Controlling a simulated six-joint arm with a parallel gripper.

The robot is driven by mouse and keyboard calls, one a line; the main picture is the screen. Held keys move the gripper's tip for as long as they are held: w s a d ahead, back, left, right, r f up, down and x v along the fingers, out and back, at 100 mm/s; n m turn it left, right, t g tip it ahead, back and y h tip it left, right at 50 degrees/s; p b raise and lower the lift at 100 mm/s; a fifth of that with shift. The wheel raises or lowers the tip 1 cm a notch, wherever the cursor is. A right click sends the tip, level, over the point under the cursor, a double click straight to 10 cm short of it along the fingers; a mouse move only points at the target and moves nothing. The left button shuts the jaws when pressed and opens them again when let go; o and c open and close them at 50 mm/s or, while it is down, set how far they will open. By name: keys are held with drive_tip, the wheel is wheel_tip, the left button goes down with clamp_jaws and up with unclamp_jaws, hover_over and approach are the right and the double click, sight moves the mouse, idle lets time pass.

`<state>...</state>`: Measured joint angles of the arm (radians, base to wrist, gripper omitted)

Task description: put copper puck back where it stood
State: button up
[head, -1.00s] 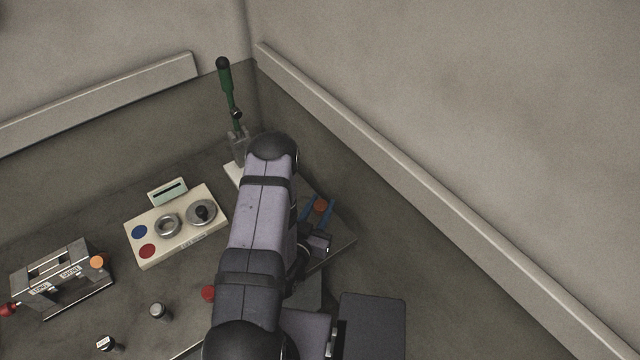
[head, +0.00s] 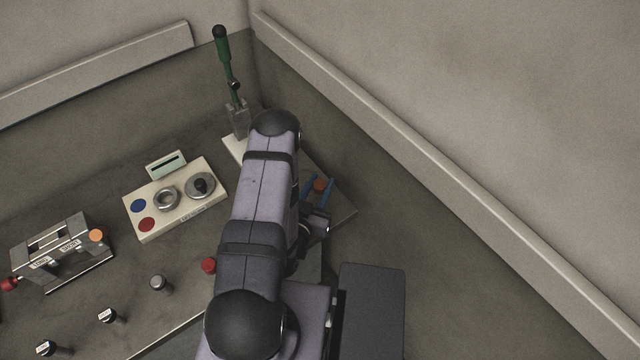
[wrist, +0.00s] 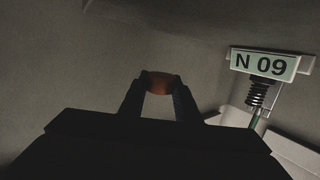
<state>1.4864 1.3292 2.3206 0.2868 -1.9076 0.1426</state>
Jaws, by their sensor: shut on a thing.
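The copper puck (head: 320,185), a small orange-brown disc, is held between the two blue fingers of my gripper (head: 318,189) in the head view. In the wrist view, the puck (wrist: 160,83) sits between the dark fingertips of my gripper (wrist: 160,88), with plain grey surface around it. In the head view the gripper appears over the right part of a grey plate (head: 343,213). I cannot tell its height above the plate. My arm hides much of the plate and the area left of the gripper.
A green-handled lever (head: 224,50) stands at the back corner. A cream panel (head: 180,220) with blue and red discs and two round metal parts lies left of my arm. A metal fixture (head: 60,250) and several knobs are farther left. The wrist view shows an "N 09" sign (wrist: 265,65) on a spring.

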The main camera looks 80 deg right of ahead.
sight(320, 184)
drive_tip(key=shift+f+b, duration=2.05)
drive_tip(key=shift+f, duration=0.55)
drive_tip(key=shift+f+b, duration=0.5)
drive_tip(key=shift+f, duration=0.15)
drive_tip(key=o, duration=1.2)
drive_tip(key=shift+r, duration=0.15)
wheel_tip(320, 184, up, 7)
drive_tip(key=shift+r+b, duration=0.15)
drive_tip(key=shift+b, duration=0.35)
drive_tip(key=shift+r+p, duration=0.8)
drive_tip(key=shift+r, duration=0.5)
